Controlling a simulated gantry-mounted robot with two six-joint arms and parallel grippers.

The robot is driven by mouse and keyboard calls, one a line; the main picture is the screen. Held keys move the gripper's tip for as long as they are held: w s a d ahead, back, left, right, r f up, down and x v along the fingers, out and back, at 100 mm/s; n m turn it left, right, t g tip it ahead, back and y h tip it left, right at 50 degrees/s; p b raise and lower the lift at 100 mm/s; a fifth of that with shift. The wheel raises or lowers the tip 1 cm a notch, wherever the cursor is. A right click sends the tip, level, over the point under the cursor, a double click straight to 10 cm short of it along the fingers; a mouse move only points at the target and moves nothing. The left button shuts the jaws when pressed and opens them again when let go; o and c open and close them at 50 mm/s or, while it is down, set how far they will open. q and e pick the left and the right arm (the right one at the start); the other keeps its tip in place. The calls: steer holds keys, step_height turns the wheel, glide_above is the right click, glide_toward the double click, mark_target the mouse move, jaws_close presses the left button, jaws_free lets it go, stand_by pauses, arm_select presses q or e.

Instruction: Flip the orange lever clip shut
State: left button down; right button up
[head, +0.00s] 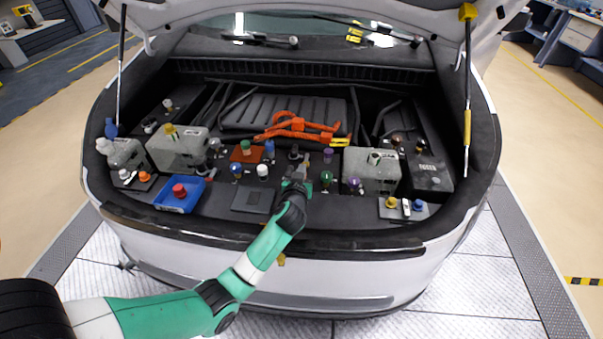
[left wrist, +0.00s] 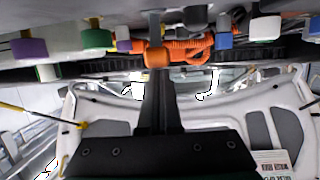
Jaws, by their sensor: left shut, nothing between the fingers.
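My left gripper (head: 304,168) reaches over the front edge of the open bay, its fingers shut and empty. In the left wrist view the closed dark fingers (left wrist: 157,85) point up at an orange clip-like piece (left wrist: 157,57) below a grey stem. The fingertips overlap it in that picture; I cannot tell whether they touch it or whether the lever is up or down. In the head view an orange block (head: 297,125) sits on the orange cables behind the gripper; I cannot tell whether it is the same piece. My right gripper is not in view.
Close around the left gripper stand a green cap (head: 326,178), purple caps (head: 353,184), a white cap (head: 262,170) and a blue cap (head: 236,168). A blue tray (head: 196,195) with a red cap lies left. Grey reservoirs (head: 370,175) flank the middle. The raised hood is overhead.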

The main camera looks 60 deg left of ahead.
arm_select(q)
steer(key=shift+r+p, duration=0.35)
steer(key=shift+r, duration=0.15)
steer(key=r, duration=0.1)
steer(key=a+r+p, duration=0.1)
steer(key=w+r+p, duration=0.1)
steer(key=shift+a+r, duration=0.15)
steer(key=shift+r, duration=0.05)
steer(key=s+d+p, duration=0.3)
steer(key=s+d, duration=0.2)
steer(key=d, duration=0.3)
steer(key=shift+s+r, duration=0.15)
steer(key=shift+s, duration=0.15)
